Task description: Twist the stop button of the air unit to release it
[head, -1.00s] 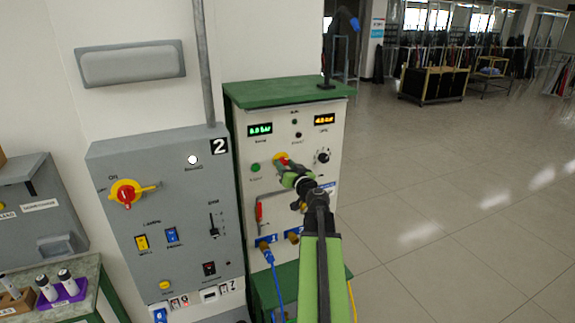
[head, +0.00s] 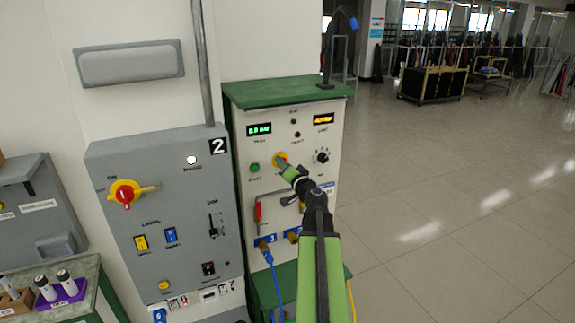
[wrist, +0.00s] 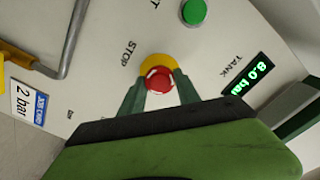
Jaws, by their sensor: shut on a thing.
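The stop button is a red mushroom head (wrist: 159,80) on a yellow collar (wrist: 158,64), beside the word STOP on the pale front panel of the air unit (head: 250,205). In the head view only its yellow collar (head: 280,158) shows clearly; my gripper hides much of the red head. My gripper (head: 286,166) reaches the panel from the front. In the wrist view its two green fingers (wrist: 159,88) stand on either side of the red head and are shut on it. The lower part of the head lies close to the dark gripper body.
A green start button (head: 254,168) and a green tank display (head: 259,129) sit near the stop button. A metal handle (wrist: 72,45) stands out from the panel. A grey cabinet (head: 185,225) adjoins on the left. Open floor (head: 450,220) lies to the right.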

